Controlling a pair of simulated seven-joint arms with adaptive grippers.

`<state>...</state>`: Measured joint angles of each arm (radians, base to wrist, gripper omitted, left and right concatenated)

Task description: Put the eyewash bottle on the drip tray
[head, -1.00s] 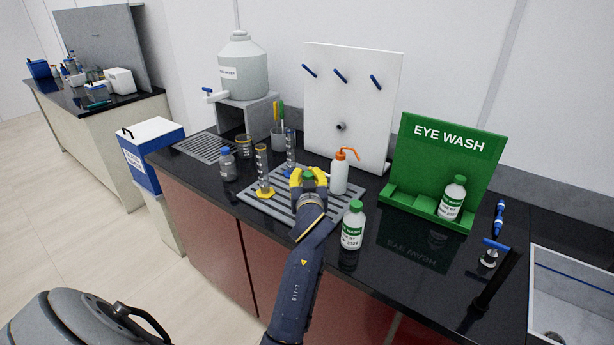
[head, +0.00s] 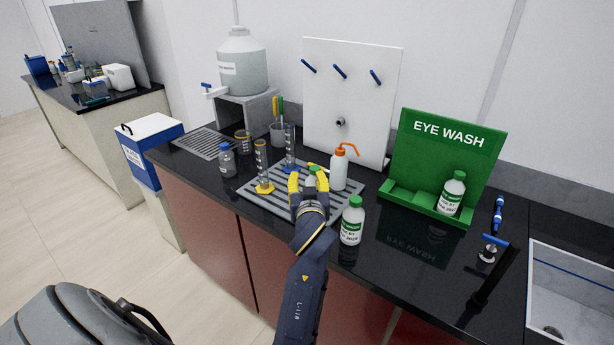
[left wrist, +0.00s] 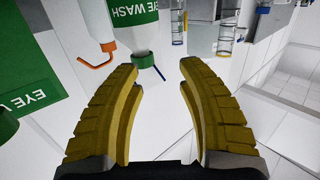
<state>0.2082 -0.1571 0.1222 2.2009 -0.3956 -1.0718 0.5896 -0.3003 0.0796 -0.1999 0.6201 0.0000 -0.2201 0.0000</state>
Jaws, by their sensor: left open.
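An eyewash bottle shows in the left wrist view (left wrist: 128,22), just beyond my fingertips, with its green and white label and green cap. In the head view only its green cap (head: 314,169) shows past my gripper; its body and base are hidden, so contact with the tray is not visible. The grey slatted drip tray (head: 268,203) lies on the black counter around that spot. My left gripper (head: 309,185) has yellow fingers, open and empty, in front of the bottle. Two similar bottles stand on the counter (head: 351,224) and in the green eyewash stand (head: 453,192). My right gripper is not in view.
An orange-tipped wash bottle (head: 339,170) stands close right of the gripper. Two measuring cylinders (head: 262,168) (head: 290,150) and a blue-capped bottle (head: 227,162) stand to the left. A white peg board (head: 352,105) is behind, and a sink (head: 570,290) lies far right.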

